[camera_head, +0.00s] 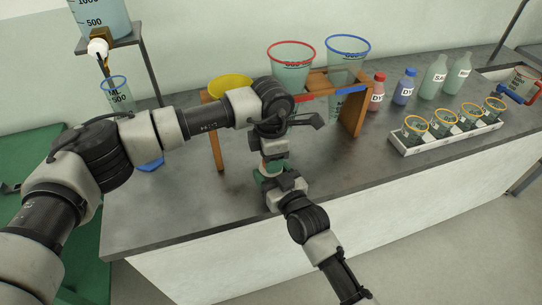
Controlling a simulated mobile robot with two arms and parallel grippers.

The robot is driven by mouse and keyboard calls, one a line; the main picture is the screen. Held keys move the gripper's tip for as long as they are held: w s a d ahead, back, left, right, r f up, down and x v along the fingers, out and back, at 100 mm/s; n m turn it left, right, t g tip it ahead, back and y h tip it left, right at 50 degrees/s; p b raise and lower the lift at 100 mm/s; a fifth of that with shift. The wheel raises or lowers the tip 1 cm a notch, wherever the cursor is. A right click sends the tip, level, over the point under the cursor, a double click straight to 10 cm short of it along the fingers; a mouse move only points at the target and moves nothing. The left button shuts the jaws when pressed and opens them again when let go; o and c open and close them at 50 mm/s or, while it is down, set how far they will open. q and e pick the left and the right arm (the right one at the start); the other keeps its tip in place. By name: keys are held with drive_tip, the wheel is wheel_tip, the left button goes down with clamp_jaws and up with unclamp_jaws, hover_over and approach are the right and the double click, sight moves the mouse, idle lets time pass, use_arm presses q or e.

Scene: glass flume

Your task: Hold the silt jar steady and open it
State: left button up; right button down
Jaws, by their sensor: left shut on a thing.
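The silt jar (272,166) stands near the front edge of the grey bench, mostly hidden between my two grippers; only small pale and green parts of it show. My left gripper (273,138) points down over the jar's top from above and is shut on it, seemingly at the lid. My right gripper (272,178) reaches in low from the front right, at the jar's lower body. Its fingers are too hidden to tell whether they are closed. I cannot tell whether the lid is loose.
Behind stands a wooden rack (355,112) with red-rimmed (290,62) and blue-rimmed (347,58) vessels and a yellow one (232,84). To the right are a red bottle (377,92), a blue bottle (404,88), pale bottles (434,78) and a white tray (408,149) of cups. The bench front right is clear.

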use_arm(q)
drive_tip(key=shift+r, duration=0.15)
drive_tip(key=shift+r, duration=0.95)
drive_tip(key=shift+r, duration=2)
use_arm(e)
drive_tip(key=shift+c, duration=0.9)
unclamp_jaws()
